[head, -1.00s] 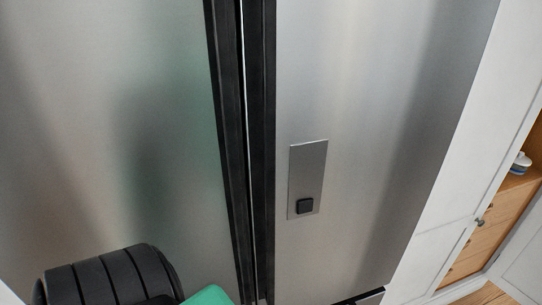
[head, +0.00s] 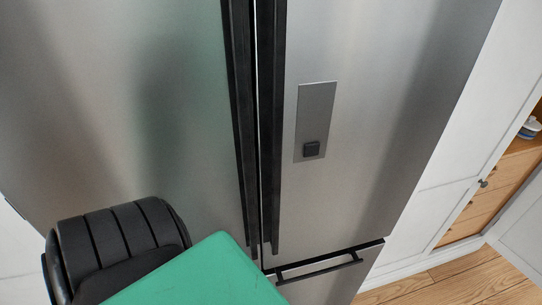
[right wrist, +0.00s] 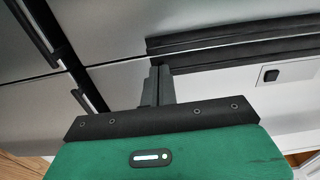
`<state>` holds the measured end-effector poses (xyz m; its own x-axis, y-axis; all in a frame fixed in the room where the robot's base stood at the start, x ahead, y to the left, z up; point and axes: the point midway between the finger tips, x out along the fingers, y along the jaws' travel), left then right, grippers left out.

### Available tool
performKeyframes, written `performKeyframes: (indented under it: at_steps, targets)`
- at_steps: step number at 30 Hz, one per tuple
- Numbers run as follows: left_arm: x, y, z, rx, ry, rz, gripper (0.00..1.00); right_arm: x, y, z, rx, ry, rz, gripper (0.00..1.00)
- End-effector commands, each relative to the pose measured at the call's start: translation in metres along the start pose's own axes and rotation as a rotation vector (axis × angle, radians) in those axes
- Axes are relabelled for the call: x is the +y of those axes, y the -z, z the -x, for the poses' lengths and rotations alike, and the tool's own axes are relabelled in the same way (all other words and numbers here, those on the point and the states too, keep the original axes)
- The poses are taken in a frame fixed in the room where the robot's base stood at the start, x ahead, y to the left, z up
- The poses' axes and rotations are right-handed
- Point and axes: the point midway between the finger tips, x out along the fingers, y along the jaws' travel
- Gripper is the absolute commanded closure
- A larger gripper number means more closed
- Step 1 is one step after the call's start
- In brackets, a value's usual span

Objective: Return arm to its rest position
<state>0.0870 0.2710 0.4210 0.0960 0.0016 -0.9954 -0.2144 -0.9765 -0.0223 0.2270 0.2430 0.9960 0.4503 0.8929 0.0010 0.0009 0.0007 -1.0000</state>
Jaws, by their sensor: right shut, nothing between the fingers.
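A stainless steel double-door fridge (head: 375,60) fills most of the head view. Its doors look closed, with two long black vertical handles (head: 240,110) side by side at the seam. My right gripper (right wrist: 158,80) shows in the right wrist view, its dark fingers together and empty in front of the green and black gripper body. Its fingertips appear near the dark handle bars (right wrist: 235,40); I cannot tell whether they touch. In the head view, black ribbed and green parts of my own body fill the lower left. No fingers show there, and my left gripper is not in view.
A lower drawer with a black horizontal handle (head: 320,266) sits under the doors. A small panel (head: 315,110) is on the right door. White cabinetry (head: 440,190) and wooden drawers (head: 490,200) stand to the right. Wood floor (head: 430,289) is clear at lower right.

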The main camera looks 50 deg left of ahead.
Motion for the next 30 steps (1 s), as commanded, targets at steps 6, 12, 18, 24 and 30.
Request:
performKeyframes:
  at_steps: [6, 12, 18, 24, 30]
  targets:
    - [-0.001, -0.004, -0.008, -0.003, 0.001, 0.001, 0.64, 0.002, -0.019, 0.02, -0.001, -0.001, 0.0, 1.0]
    - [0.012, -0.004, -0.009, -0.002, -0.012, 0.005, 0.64, 0.0, -0.024, 0.025, 0.0, 0.0, 0.0, 1.0]
    - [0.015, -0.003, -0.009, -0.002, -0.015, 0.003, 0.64, 0.002, -0.023, 0.025, 0.001, -0.005, 0.004, 1.0]
    - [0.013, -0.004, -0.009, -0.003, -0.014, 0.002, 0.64, 0.073, -0.005, 0.029, 0.016, -0.136, 0.108, 1.0]
    - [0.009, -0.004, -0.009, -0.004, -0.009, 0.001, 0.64, 0.213, 0.039, 0.064, 0.022, -0.41, 0.304, 1.0]
